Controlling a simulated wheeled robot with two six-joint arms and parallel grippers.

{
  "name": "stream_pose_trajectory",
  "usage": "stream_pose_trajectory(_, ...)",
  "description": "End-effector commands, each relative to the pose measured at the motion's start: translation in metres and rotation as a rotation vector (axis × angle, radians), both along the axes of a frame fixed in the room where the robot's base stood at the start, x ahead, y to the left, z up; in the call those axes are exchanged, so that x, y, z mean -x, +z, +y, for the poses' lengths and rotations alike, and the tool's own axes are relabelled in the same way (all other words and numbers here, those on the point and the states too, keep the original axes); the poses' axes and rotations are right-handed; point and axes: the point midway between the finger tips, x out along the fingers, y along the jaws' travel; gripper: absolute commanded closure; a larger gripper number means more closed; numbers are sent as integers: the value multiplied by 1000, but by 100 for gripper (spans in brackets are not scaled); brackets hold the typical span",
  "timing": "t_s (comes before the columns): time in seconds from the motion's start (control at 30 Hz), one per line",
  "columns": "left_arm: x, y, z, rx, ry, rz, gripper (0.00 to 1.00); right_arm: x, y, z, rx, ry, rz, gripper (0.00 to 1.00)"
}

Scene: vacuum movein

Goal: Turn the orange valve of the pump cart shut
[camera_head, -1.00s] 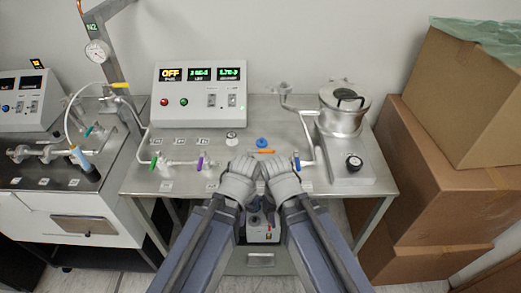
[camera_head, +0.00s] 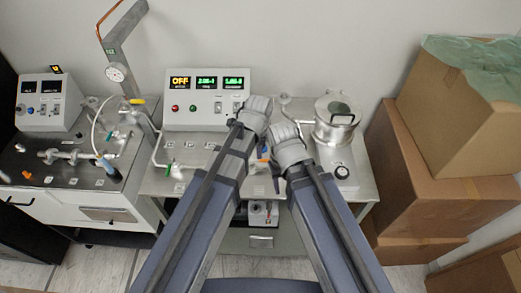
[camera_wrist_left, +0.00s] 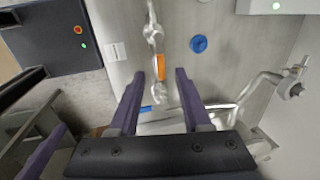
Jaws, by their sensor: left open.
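The orange valve handle (camera_wrist_left: 159,66) shows in the left wrist view as a short bar on a metal pipe line, lying roughly along it. In the head view my left gripper (camera_head: 256,110) is over the table before the control box. My right gripper (camera_head: 287,143) is nearer and to the right; its fingers are hidden.
A control box (camera_head: 206,100) with an OFF display stands behind the pipes. A round metal chamber (camera_head: 335,125) stands at the right. A green valve handle (camera_head: 168,170) is at left; a blue knob (camera_wrist_left: 199,44) lies beside the orange handle. Cardboard boxes (camera_head: 411,180) stack at right.

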Motion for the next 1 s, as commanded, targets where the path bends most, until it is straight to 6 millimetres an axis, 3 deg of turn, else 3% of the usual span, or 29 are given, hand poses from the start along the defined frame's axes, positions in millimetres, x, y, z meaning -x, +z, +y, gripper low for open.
stream_pose_trajectory(0.37,-2,-15,0,0,0,0,52,0,-15,0,1,2,0,50)
stream_pose_trajectory(0.8,-13,-68,0,0,1,0,52,0,-68,0,1,6,0,50)
stream_pose_trajectory(1.0,-15,-78,0,0,1,0,52,0,-78,0,1,5,0,50)
